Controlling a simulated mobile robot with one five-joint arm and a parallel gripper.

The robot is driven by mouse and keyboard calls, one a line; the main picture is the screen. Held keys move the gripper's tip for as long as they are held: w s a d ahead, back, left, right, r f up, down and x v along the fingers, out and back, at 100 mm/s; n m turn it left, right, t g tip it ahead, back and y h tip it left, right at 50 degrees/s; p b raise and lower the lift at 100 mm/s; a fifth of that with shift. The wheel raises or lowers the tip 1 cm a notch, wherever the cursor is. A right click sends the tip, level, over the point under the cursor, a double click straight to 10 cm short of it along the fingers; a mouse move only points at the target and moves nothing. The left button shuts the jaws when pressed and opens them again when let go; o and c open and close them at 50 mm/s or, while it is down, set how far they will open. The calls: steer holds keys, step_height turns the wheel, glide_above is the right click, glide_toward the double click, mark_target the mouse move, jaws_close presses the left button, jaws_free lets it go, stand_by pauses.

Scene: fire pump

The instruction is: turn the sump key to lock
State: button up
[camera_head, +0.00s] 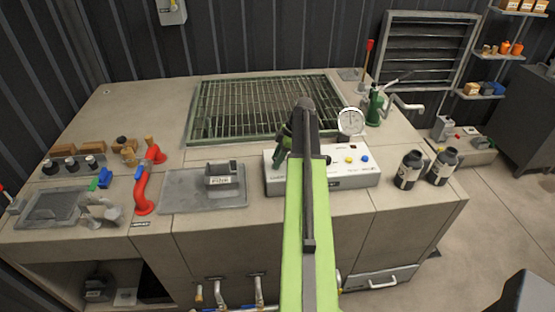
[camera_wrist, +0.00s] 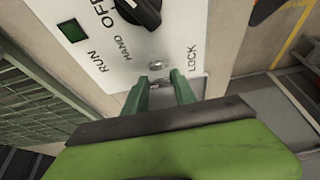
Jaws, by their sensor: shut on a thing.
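The white control box (camera_head: 340,180) stands on the counter, and its labelled face fills the top of the wrist view (camera_wrist: 110,65). The face reads OFF, HAND, RUN and LOCK. A small silver key fitting, the sump key (camera_wrist: 156,65), sits beside the LOCK lettering. My gripper (camera_wrist: 160,80) has its green fingers on both sides of the key, shut on it. Most of the key's bow is hidden between the fingers, so its exact angle is unclear. In the head view my arm hides the key, and my gripper (camera_head: 285,143) shows partly at the box's left.
A black knob (camera_wrist: 140,10) and a dark green square (camera_wrist: 72,31) are on the same face. A green grating (camera_head: 230,105) lies behind the box, with a gauge (camera_head: 351,121) at its right.

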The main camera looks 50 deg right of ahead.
jaws_close()
steer(key=shift+m, duration=0.4)
steer(key=m, duration=0.1)
steer(key=m+t+h, duration=0.1)
steer(key=m, duration=0.1)
steer(key=shift+s+a+m, duration=0.15)
steer(key=shift+a+m, duration=0.05)
steer(key=shift+m, duration=0.1)
steer(key=m+h, duration=0.2)
steer(key=m, duration=0.2)
steer(key=shift+a+m, duration=0.15)
steer(key=shift+m, duration=0.15)
steer(key=m+h, duration=0.2)
steer(key=m, duration=0.2)
steer(key=shift+a+m+g+h, duration=0.1)
steer(key=shift+m+g+h, duration=0.4)
steer(key=shift+m, duration=2)
